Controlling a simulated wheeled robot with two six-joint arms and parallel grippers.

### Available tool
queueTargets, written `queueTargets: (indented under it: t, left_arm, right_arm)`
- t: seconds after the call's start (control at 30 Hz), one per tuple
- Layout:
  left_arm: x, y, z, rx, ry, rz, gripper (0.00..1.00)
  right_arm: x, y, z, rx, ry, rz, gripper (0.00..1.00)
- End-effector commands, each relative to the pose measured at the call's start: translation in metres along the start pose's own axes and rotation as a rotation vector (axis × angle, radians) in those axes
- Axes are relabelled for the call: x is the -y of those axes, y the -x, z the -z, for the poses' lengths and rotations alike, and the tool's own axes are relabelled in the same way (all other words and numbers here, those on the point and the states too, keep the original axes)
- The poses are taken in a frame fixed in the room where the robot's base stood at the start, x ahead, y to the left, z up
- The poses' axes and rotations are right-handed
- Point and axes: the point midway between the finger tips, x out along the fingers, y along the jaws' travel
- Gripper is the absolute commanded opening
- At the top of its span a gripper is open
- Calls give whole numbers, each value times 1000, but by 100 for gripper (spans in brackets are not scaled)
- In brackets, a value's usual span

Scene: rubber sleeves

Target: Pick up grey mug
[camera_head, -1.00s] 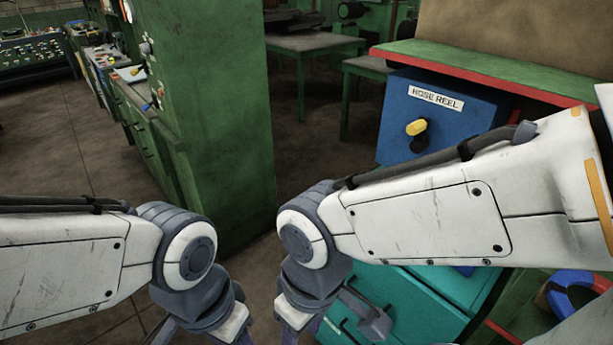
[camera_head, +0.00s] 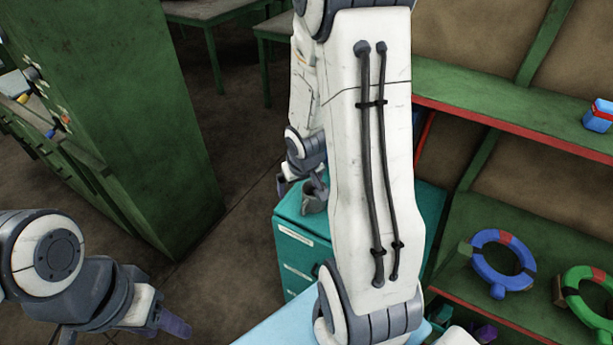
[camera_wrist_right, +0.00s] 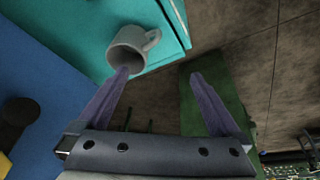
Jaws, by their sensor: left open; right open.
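The grey mug (camera_head: 315,193) stands on the teal cabinet (camera_head: 300,258), near its far left corner. In the right wrist view the mug (camera_wrist_right: 128,50) shows its open mouth and its handle, which points right. My right gripper (camera_wrist_right: 158,73) is open and empty. Its left finger overlaps the mug's mouth in that view; I cannot tell whether they touch. In the head view the right gripper (camera_head: 294,186) is beside the mug, partly hidden. My left gripper (camera_head: 122,330) is open and empty at the lower left, away from the mug.
A tall green cabinet (camera_head: 120,110) stands at the left. Green shelving (camera_head: 480,100) with a red edge is at the right, with a blue ring (camera_head: 480,262) and a green ring (camera_head: 580,305). A blue surface (camera_wrist_right: 45,60) is beside the mug's cabinet in the wrist view. Floor lies between.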

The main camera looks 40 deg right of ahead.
Motion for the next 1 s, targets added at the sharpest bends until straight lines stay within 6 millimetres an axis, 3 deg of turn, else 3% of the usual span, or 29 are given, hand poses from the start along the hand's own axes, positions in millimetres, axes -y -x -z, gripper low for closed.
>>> queueTargets:
  t: [0.03, 0.1, 0.23, 0.43, 0.77, 1.0]
  left_arm:
    - [-1, 17, 1, 0, 0, 0, 50]
    - [-2, 24, 1, 0, 0, 0, 50]
    - [-2, 28, 1, 1, 0, 0, 50]
    - [-1, 16, 1, 1, 1, 0, 50]
    - [-1, 20, 1, 1, 2, 0, 50]
    - [-2, 32, 2, 0, 0, 0, 50]
  right_arm:
    - [-22, 6, 3, -6, -53, -8, 100]
    - [-40, 3, 3, -23, -99, -11, 100]
    - [-58, -3, 3, -43, -145, -13, 100]
    - [-61, -36, 2, -46, -153, -12, 100]
    - [-61, -61, 5, -48, -152, -12, 100]
    - [-60, -88, 7, -46, -152, -12, 100]
